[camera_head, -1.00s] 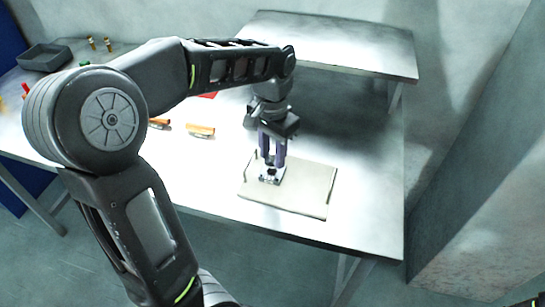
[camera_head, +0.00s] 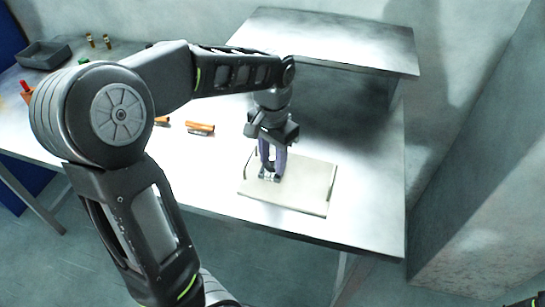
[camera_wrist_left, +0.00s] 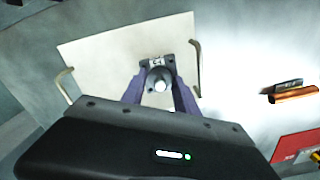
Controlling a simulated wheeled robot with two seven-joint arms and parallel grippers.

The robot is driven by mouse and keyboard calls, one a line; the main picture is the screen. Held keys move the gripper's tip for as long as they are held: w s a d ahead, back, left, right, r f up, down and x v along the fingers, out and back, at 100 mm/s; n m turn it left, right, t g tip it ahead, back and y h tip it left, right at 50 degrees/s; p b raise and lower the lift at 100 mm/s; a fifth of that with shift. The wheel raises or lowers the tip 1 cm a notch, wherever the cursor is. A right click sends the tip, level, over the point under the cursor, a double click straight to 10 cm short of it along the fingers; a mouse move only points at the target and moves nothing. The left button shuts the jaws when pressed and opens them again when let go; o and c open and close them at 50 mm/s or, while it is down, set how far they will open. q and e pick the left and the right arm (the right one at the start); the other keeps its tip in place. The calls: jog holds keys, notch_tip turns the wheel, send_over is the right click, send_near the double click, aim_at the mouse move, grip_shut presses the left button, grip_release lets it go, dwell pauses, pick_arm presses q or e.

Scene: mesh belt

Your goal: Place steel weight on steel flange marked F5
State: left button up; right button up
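My left gripper (camera_head: 272,172) points straight down over the pale board on the table, with purple fingers low, close to a small grey metal piece. In the left wrist view the left gripper (camera_wrist_left: 160,86) has its fingers on either side of a round metal part with a bright centre. Just beyond it is a grey plate, likely a steel flange (camera_wrist_left: 156,62), with a small light label too blurred to read surely. I cannot tell the steel weight apart from the flange, or whether the fingers press on it.
The pale board (camera_head: 308,190) has wire handles and lies near the table's front edge; its right part is bare. An orange-and-grey piece (camera_head: 200,128) lies left of it. A raised metal shelf (camera_head: 330,38) stands behind. A dark tray (camera_head: 44,55) is far left.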

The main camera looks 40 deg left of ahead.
aim_at(273, 158)
pick_arm(q)
jog(key=o, duration=0.3)
jog(key=shift+o, duration=0.2)
jog(key=shift+r, duration=0.1)
jog(key=shift+r+p, duration=0.3)
notch_tip(273, 158, up, 9)
jog(key=shift+r, duration=0.1)
notch_tip(273, 158, up, 3)
jog(key=p, duration=0.2)
jog(key=shift+r+p, duration=0.15)
jog(key=shift+p, duration=0.2)
